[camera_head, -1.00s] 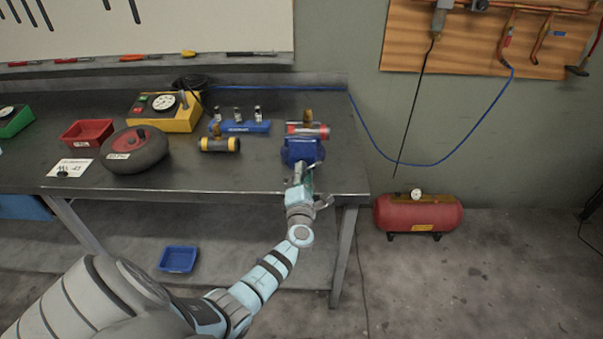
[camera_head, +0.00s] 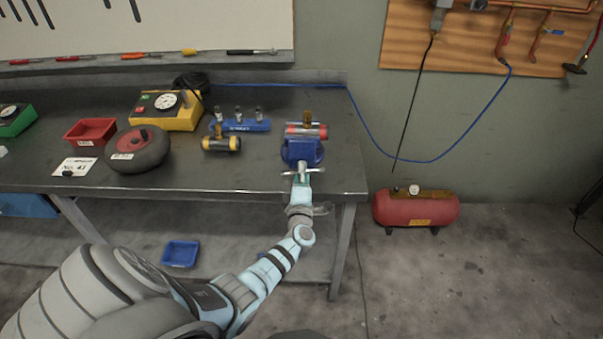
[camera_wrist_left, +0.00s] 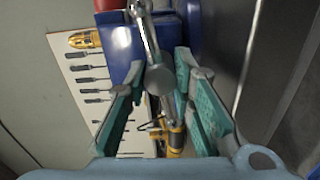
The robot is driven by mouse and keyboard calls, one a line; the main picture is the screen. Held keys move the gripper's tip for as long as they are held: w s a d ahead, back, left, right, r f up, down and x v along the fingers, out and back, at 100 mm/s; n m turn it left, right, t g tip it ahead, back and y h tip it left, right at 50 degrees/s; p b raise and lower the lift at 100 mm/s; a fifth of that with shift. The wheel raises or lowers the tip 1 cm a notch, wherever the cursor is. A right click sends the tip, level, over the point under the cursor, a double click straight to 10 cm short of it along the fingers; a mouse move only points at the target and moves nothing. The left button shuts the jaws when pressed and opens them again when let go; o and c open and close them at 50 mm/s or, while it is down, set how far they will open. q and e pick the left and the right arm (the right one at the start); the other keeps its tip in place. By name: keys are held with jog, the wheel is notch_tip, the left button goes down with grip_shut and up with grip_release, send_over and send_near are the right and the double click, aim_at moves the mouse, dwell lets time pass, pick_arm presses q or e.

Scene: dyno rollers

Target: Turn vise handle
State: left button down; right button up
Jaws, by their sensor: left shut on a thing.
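The blue vise (camera_head: 302,151) stands at the front right of the workbench, with its metal handle (camera_head: 303,170) at its near side. The handle lies roughly level across the picture, with an end to each side. My left gripper (camera_head: 302,181) reaches in from below and is shut on the handle at its middle. In the left wrist view the metal handle (camera_wrist_left: 146,35) and the round end of the screw (camera_wrist_left: 160,80) show between the green-padded fingers. The exact contact is partly hidden. My right gripper is out of view.
A red-ended cylinder (camera_head: 306,131) sits at the vise's top. A yellow-ended cylinder (camera_head: 221,144), a blue holder (camera_head: 240,126) and a wheel (camera_head: 138,149) lie to its left on the bench (camera_head: 250,178). A red compressor (camera_head: 415,208) stands on the floor at right.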

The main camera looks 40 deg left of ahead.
pick_arm(q)
jog(key=c, duration=1.4)
grip_release()
jog(key=shift+o, duration=0.2)
jog(key=shift+s+d, duration=0.1)
jog(key=v, duration=1.1)
jog(key=shift+s+d, duration=0.3)
